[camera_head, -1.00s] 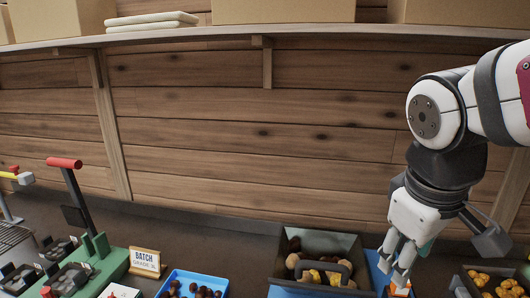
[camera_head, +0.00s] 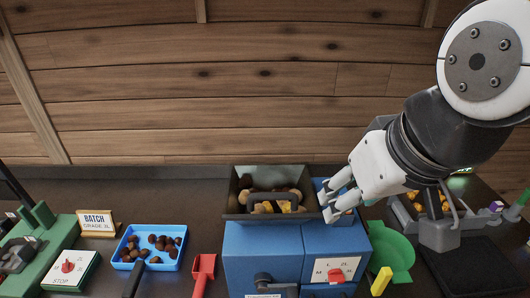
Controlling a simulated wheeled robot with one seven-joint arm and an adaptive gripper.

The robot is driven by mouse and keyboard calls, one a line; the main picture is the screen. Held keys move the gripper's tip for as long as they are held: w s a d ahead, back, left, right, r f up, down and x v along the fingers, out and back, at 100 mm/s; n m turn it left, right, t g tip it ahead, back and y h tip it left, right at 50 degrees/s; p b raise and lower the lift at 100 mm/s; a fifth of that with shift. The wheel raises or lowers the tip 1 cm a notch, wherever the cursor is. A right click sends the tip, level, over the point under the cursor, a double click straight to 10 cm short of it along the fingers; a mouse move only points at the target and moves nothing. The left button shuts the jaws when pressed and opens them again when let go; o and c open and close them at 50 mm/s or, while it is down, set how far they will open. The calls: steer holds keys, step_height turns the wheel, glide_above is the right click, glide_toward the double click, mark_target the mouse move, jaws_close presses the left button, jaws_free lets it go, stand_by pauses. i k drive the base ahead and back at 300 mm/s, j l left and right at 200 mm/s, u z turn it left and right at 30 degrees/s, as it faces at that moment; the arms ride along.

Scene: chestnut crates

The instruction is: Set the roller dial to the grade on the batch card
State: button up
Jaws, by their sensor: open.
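The batch card (camera_head: 97,223) stands on the bench at left; it reads "BATCH" above a small grade line that seems to end in L, its first character unclear. The blue roller machine (camera_head: 262,245) stands in the middle, with a dark hopper (camera_head: 240,205) of chestnuts on top. On its front right is the roller dial (camera_head: 336,273), a red knob on a white plate. M and L show among its marks; the others and the exact setting are too small to read. My gripper (camera_head: 338,201) is open and empty, above and behind the dial at the hopper's right side.
A blue tray of chestnuts (camera_head: 150,235) and a red scoop (camera_head: 203,270) lie to the left. Another red knob (camera_head: 68,267) sits on a plate marked STOP. A green dish (camera_head: 390,250) and yellow block (camera_head: 381,281) lie right of the machine.

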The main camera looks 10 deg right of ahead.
mark_target(336, 276)
steer(key=z, duration=0.25)
steer(key=u, duration=1.5)
steer(key=k+l+u, duration=0.15)
steer(key=k+l, duration=0.2)
steer(key=k+l+u, duration=0.15)
steer(key=k+l, duration=0.15)
steer(key=k, duration=0.3)
steer(key=k+l+u, duration=0.1)
steer(key=k+l, duration=0.15)
steer(key=k, duration=0.25)
steer(key=k+l+u, duration=0.15)
steer(key=k, duration=0.4)
steer(key=k+l+u, duration=0.15)
steer(key=k, duration=0.35)
